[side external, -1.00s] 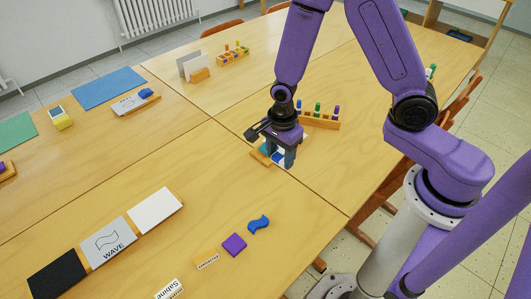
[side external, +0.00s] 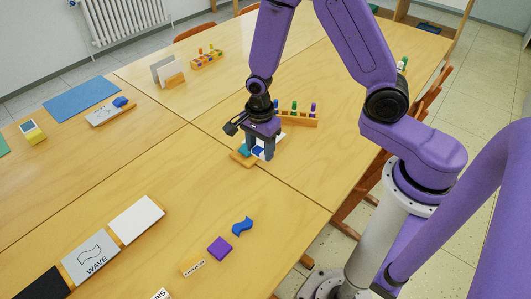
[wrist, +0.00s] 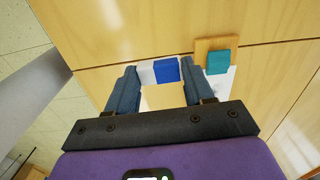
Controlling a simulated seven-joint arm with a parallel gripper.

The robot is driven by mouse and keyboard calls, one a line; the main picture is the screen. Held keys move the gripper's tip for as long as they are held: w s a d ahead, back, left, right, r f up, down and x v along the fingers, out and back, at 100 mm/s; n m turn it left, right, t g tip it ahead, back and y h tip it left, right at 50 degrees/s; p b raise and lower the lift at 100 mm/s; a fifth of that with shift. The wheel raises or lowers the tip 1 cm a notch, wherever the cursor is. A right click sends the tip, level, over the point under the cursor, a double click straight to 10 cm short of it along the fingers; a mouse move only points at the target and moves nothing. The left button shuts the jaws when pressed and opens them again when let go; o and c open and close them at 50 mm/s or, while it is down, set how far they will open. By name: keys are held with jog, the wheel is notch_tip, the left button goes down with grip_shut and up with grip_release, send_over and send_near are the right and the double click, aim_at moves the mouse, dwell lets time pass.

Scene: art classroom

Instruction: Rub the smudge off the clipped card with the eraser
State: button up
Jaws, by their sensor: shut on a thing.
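My gripper (side external: 261,152) is shut on a blue and white eraser (wrist: 166,69), held crosswise between the fingertips, which also show in the wrist view (wrist: 158,85). In the side view the eraser (side external: 257,152) is mostly behind the fingers. The gripper is low over the far table, right beside a teal clip (wrist: 218,62) on a wooden board (wrist: 207,45). Part of a white card (wrist: 231,76) shows by the clip, to the right of the right finger. No smudge can be made out, and whether the eraser touches the card cannot be told.
A wooden peg rack (side external: 297,119) with coloured pegs stands just behind the gripper. A white card (side external: 137,220), a WAVE card (side external: 90,257), a purple block (side external: 220,248) and a blue wavy piece (side external: 242,226) lie on the near table.

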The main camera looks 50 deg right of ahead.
send_over(259, 142)
notch_tip(259, 142, down, 3)
jog(key=shift+s+f, duration=0.15)
jog(key=shift+f, duration=1.65)
jog(key=shift+s+f, duration=0.15)
jog(key=shift+f, duration=1.6)
jog(key=shift+d+f, duration=0.25)
jog(key=shift+d, duration=3.25)
jog(key=shift+a, duration=3.4)
jog(key=shift+w+a, duration=0.2)
jog(key=shift+w, duration=0.45)
jog(key=shift+s+d, duration=0.1)
jog(key=shift+d, duration=3.6)
jog(key=shift+a, duration=3.7)
notch_tip(259, 142, up, 8)
